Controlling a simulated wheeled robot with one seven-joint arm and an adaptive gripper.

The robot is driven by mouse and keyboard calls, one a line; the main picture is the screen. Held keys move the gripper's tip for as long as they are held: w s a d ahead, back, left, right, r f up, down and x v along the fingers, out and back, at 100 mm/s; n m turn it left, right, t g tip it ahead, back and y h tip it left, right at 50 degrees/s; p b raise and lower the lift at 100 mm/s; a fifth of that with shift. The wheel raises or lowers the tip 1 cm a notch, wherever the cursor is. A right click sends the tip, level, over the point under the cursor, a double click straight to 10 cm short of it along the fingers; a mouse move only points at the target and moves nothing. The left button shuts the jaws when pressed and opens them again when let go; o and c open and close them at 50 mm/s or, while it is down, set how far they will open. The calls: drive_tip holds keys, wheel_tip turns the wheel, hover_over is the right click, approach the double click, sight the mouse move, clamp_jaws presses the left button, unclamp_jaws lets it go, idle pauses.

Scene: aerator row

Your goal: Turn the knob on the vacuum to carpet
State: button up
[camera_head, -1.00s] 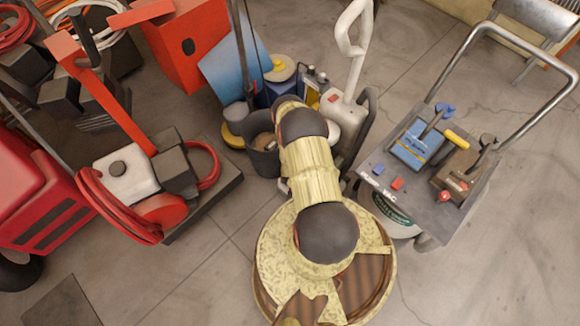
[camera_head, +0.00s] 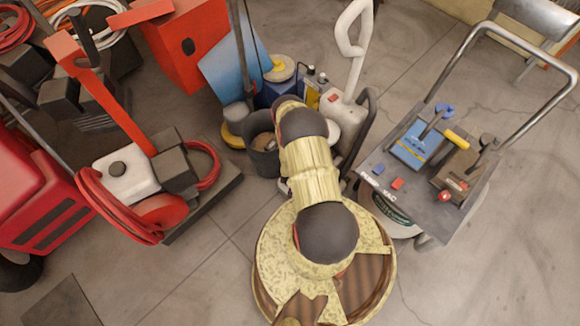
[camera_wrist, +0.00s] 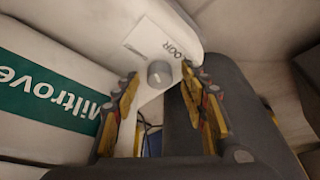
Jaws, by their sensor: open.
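The vacuum shows close up in the wrist view as a white body (camera_wrist: 80,25) with a green "Miltrove" label (camera_wrist: 50,95). A small round grey knob (camera_wrist: 159,73) sits on its white panel, beside a label whose lettering appears upside down and seems to end in "OOR". My gripper (camera_wrist: 158,84) is open, one yellow-and-black finger on each side of the knob. I cannot tell whether either finger touches it. In the head view, a white upright machine with a looped handle (camera_head: 357,50) stands beyond my arm; my gripper is hidden there.
A grey cart (camera_head: 374,186) with blue and brown devices stands to the right. A dark bucket (camera_head: 262,160) and a blue panel (camera_head: 232,65) stand close left of my arm. A red-handled machine (camera_head: 126,180) stands farther left. Floor at the lower right is clear.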

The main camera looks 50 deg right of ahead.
drive_tip(key=shift+r, duration=0.15)
drive_tip(key=v, duration=1.1)
drive_tip(key=shift+r, duration=0.35)
drive_tip(key=shift+s+a, duration=0.1)
drive_tip(key=shift+s, duration=0.05)
